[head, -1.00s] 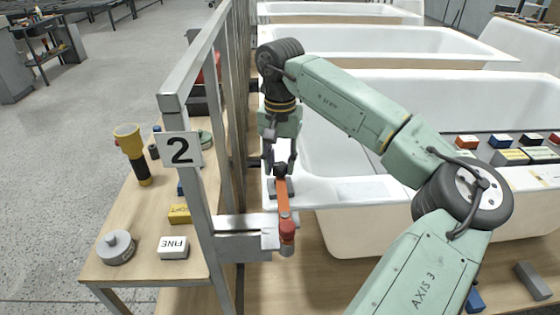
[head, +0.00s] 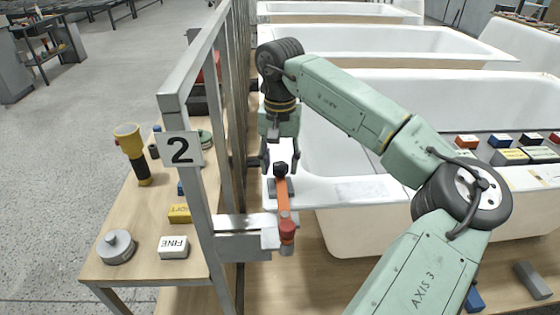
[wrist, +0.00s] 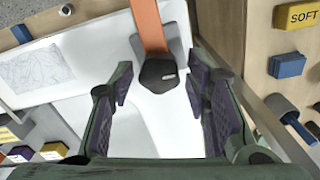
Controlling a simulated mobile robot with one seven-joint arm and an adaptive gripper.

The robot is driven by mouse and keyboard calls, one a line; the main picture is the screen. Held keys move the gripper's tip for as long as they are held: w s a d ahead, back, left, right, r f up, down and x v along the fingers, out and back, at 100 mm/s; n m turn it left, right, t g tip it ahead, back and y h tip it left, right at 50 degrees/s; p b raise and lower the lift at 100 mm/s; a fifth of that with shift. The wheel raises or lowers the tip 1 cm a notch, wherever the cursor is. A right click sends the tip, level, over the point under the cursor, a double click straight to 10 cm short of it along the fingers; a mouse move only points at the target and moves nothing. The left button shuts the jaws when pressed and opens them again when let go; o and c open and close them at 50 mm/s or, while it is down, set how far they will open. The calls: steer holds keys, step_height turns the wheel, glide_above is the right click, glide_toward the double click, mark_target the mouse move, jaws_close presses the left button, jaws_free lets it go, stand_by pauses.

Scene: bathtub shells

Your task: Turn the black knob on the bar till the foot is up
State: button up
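An orange bar (head: 282,190) reaches from a grey bracket (head: 245,235) on the metal frame out over the white tub's rim. The black knob (head: 280,168) sits at the bar's far end, and a red cap (head: 287,230) is at its near end. The wrist view shows the bar (wrist: 147,25) and the black knob (wrist: 158,75) too. My gripper (head: 280,165) is open and points down over the knob. In the wrist view my gripper's fingers (wrist: 165,95) stand apart on both sides of the knob, with a gap on each side. I cannot make out the foot under the bar.
The metal frame with sign 2 (head: 180,150) stands just left of the bar. A bench left of it holds a yellow SOFT block (head: 179,213), a FINE block (head: 173,247) and a torch-like tool (head: 133,153). The white tub (head: 420,100) lies to the right.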

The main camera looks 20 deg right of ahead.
mark_target(280, 166)
steer(key=shift+o, duration=0.5)
step_height(280, 166, up, 12)
stand_by(0.3)
steer(key=shift+s+f, duration=0.1)
stand_by(0.3)
